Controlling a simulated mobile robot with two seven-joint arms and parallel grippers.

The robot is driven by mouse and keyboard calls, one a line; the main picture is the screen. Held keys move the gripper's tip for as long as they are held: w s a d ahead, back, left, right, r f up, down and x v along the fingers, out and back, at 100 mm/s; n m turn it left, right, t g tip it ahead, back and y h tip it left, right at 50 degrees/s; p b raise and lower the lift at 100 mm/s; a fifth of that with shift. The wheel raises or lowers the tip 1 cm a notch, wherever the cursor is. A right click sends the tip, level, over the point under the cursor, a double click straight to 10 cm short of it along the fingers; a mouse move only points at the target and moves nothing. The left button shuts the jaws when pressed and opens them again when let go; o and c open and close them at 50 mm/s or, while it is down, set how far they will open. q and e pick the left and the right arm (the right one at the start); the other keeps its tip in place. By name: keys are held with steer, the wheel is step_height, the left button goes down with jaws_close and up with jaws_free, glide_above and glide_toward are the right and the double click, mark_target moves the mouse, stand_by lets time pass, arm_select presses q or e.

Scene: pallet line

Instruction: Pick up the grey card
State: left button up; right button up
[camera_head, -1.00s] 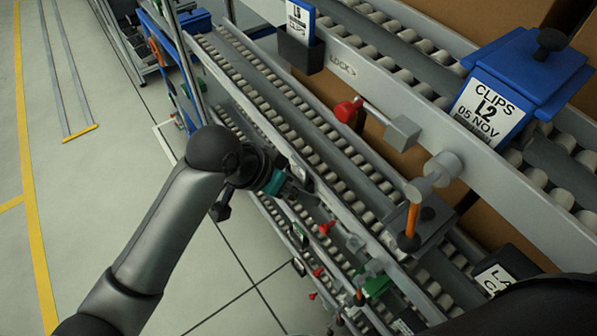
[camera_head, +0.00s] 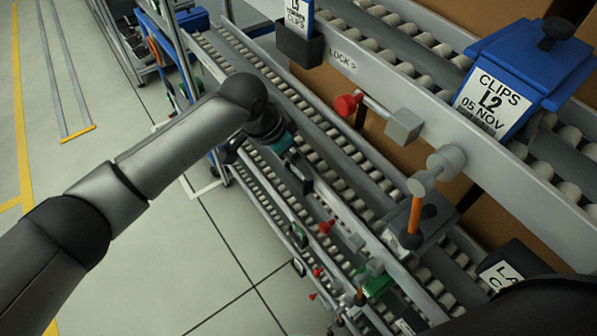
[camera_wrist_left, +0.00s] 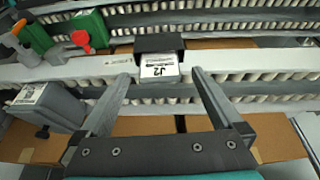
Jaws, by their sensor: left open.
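The grey card (camera_wrist_left: 160,72) with a white label reading "J2" stands in a black holder (camera_wrist_left: 160,44) on a pale rail in the left wrist view. My left gripper (camera_wrist_left: 161,76) is open, with one finger on either side of the card in that picture. I see no contact, and the remaining distance is hard to judge. In the head view my left gripper (camera_head: 297,168) is over the lower rack level, small and partly hidden by its wrist. The card cannot be made out clearly there. My right gripper is not in view.
A green bin (camera_wrist_left: 62,32), a red lever (camera_wrist_left: 80,39) and a grey labelled bin (camera_wrist_left: 48,108) are left of the card. In the head view a red-knobbed lever (camera_head: 348,105), an orange handle (camera_head: 414,215) and a blue CLIPS bin (camera_head: 490,105) are to the right. Open floor is left.

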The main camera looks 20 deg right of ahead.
arm_select(q)
steer(key=shift+x, duration=1.3)
steer(key=shift+c, duration=0.4)
steer(key=c, duration=1.3)
steer(key=shift+o, duration=0.2)
steer(key=shift+r, duration=0.15)
